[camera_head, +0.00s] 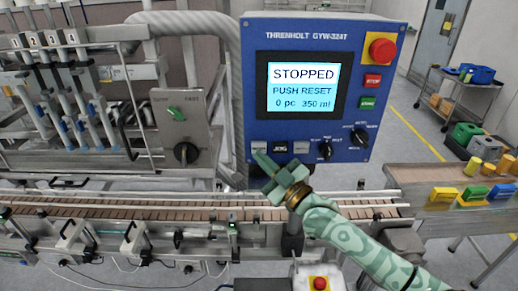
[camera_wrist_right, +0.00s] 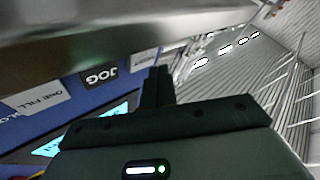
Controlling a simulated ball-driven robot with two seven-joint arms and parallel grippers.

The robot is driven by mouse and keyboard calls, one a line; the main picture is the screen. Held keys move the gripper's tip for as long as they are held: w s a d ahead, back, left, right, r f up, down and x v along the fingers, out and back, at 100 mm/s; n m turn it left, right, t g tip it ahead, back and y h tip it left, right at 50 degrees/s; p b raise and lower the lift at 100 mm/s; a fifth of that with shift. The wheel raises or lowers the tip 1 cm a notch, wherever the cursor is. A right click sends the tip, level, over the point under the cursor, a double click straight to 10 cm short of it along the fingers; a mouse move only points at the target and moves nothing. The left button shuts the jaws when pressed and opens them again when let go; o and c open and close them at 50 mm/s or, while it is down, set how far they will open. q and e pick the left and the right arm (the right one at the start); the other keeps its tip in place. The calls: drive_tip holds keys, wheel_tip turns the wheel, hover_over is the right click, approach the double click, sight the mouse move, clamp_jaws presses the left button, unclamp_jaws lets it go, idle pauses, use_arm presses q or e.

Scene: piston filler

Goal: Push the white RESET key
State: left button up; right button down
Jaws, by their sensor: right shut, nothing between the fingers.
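The blue control panel (camera_head: 350,55) has a row of three keys along its lower left: a white key (camera_head: 258,147), a black JOG key (camera_head: 280,147) and another white key (camera_head: 301,147). In the right wrist view, one white key reads ONE FILL (camera_wrist_right: 36,97), beside JOG (camera_wrist_right: 100,76); a further white key (camera_wrist_right: 145,57) shows partly, its label unreadable. My right gripper (camera_head: 260,158) is shut and empty, its tip just below and in front of the left white key. I cannot tell whether they touch. The fingers also show in the wrist view (camera_wrist_right: 160,75). My left gripper is out of view.
The screen (camera_head: 303,87) reads STOPPED, PUSH RESET. A red mushroom button (camera_head: 382,49), red and green keys and two black knobs sit on the panel's right. The conveyor (camera_head: 150,211) runs below. A metal control box (camera_head: 184,130) stands left of the panel.

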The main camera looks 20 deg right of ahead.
drive_tip(key=shift+w, duration=0.1)
drive_tip(key=shift+w+d, duration=0.15)
drive_tip(key=shift+w, duration=0.2)
drive_tip(key=shift+w+d+b, duration=0.1)
drive_tip(key=shift+w+b, duration=0.2)
drive_tip(key=shift+w, duration=0.05)
idle(0.6)
idle(0.4)
drive_tip(key=shift+s+a+p, duration=0.2)
drive_tip(key=shift+s+p, duration=0.5)
drive_tip(key=shift+s, duration=0.1)
